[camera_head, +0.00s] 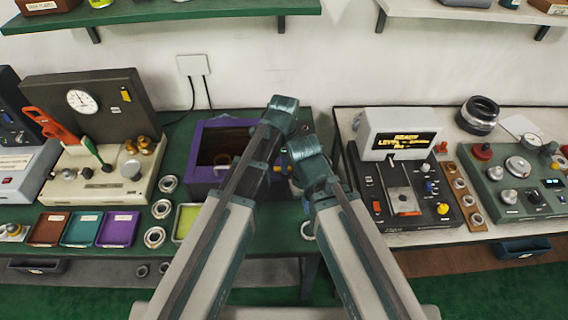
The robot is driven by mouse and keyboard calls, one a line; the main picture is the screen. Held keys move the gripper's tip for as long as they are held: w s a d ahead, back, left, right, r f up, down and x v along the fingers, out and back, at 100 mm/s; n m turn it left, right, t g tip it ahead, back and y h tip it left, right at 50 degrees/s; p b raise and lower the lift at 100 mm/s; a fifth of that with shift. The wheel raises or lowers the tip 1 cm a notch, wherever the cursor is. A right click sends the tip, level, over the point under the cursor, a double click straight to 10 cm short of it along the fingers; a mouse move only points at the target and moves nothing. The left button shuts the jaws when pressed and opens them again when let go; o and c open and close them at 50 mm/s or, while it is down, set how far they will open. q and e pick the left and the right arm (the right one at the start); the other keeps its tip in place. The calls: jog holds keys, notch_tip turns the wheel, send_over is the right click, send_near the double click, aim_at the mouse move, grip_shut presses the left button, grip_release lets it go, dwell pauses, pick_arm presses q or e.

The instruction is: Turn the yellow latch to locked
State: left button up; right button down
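A small yellow latch (126,96) sits on the upright dark panel (60,85) at the back left, right of a round white gauge (81,101). It looks about upright, slightly tilted; any mark beside it is too small to read. My left and right arms reach up from the bottom centre, well to the right of the latch. The ends of both arms are near the purple bin. My gripper fingers are hidden or too small to make out, and I see nothing held.
In front of the panel stands a cream base with a red lever (50,124), a green lever (93,150) and brass knobs. Metal rings (162,208) and coloured trays (118,228) lie nearby. A purple bin (190,170) stands right of them. A black control box (430,180) stands on the right table.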

pick_arm(q)
jog(key=o, duration=0.5)
jog(key=shift+c, duration=0.2)
notch_tip(320, 180, up, 14)
jog(key=p, duration=1.4)
jog(key=shift+f, duration=0.15)
